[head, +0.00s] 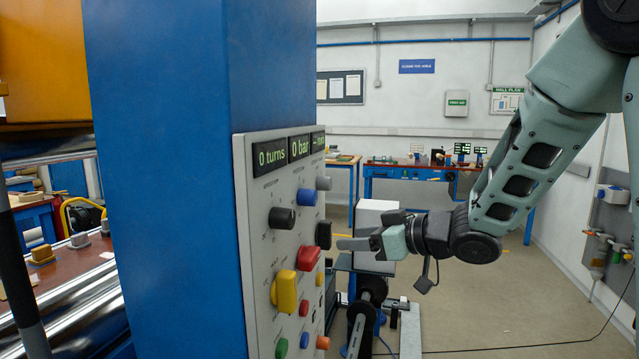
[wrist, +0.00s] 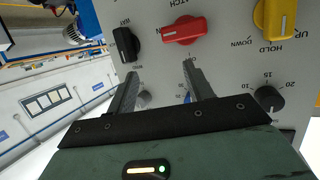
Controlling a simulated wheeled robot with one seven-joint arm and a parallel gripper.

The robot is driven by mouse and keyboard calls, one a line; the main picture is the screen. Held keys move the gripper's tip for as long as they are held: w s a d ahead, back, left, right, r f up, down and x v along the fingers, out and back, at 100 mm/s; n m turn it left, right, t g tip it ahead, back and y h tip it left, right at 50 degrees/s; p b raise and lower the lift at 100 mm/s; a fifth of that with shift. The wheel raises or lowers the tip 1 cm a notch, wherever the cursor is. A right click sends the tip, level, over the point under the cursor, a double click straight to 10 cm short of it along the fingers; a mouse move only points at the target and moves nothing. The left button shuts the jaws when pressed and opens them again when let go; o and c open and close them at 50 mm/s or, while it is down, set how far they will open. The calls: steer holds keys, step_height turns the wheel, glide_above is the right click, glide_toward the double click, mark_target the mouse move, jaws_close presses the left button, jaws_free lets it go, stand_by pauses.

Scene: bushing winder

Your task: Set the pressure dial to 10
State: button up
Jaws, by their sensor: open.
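The grey control panel (head: 262,165) carries three displays; the middle one reads 0 bar (head: 300,146). Under it sits a blue dial (head: 307,197), probably the pressure dial; its label is unreadable. In the wrist view, which is upside down, the blue dial (wrist: 187,98) is mostly hidden behind the right finger. A black dial (head: 282,218) sits left of it; it shows in the wrist view (wrist: 270,97) with scale marks 10, 15 and 20. My gripper (head: 345,243) is open and empty, pointing at the panel from the right, apart from the dials.
A grey dial (head: 323,183) is right of the blue one. Below are a black switch (head: 323,235), a red switch (head: 308,257) and a yellow lever (head: 285,290), with small coloured buttons lower down. A blue column (head: 165,180) stands left. Open floor lies right.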

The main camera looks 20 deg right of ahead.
steer(key=s+d+r+n+g+y+p, duration=0.1)
steer(key=s+d+r+y+p, duration=0.2)
steer(key=s+d+r+y, duration=0.35)
steer(key=p, duration=0.5)
glide_toward(315, 200)
steer(key=shift+h, duration=0.25)
steer(key=x, duration=0.8)
steer(key=shift+r, duration=0.3)
steer(key=shift+w+a+f, duration=0.1)
steer(key=shift+w+a, duration=0.3)
steer(key=shift+a, duration=0.05)
steer(key=c, duration=1)
